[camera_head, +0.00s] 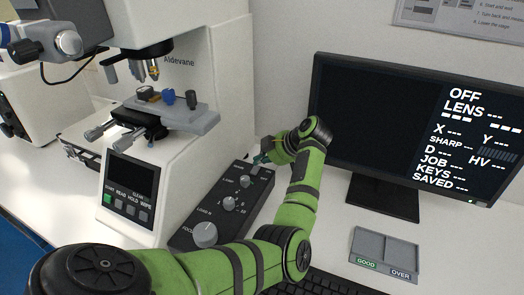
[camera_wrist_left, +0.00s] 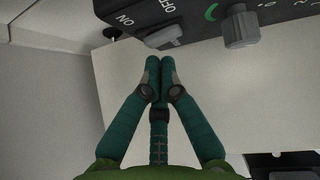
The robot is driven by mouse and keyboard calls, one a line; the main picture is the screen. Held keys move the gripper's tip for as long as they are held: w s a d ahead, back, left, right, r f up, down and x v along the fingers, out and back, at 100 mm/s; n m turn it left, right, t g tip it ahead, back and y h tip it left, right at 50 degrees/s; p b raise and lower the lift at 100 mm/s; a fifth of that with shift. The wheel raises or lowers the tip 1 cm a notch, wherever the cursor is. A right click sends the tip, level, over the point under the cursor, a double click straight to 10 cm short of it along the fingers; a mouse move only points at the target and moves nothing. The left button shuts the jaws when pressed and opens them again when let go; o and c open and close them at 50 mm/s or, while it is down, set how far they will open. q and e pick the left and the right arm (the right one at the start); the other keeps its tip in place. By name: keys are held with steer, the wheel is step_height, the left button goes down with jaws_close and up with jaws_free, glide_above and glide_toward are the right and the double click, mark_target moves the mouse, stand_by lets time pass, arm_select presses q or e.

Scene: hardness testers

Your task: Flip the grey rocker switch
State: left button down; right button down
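The grey rocker switch (camera_wrist_left: 163,36) sits on a dark control box (camera_wrist_left: 205,18) between the white words ON and OFF in the left wrist view. In the head view the switch is at the far end of the box (camera_head: 208,222), small and partly hidden by my gripper. In the head view the left gripper (camera_head: 262,160) is over the box's far end. My right gripper is not in view.
A white microscope tester (camera_head: 185,75) stands left of the box. A monitor (camera_head: 400,120) reading OFF stands at the right. A tray (camera_head: 384,252) marked GOOD and OVER lies in front of it. A keyboard (camera_head: 325,287) is at the bottom, partly behind my arm.

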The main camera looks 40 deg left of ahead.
arm_select(q)
steer(key=shift+f, duration=0.15)
steer(key=shift+w+a+f+p, duration=0.15)
steer(key=shift+w+f+p, duration=0.25)
steer(key=shift+p, duration=0.1)
steer(key=shift+s, duration=0.1)
steer(key=shift+s+r+p, duration=0.1)
steer(key=shift+s+p, duration=0.1)
steer(key=shift+p, duration=0.25)
steer(key=shift+s+d+p, duration=0.25)
steer(key=shift+s+p, duration=0.25)
steer(key=shift+p, duration=0.3)
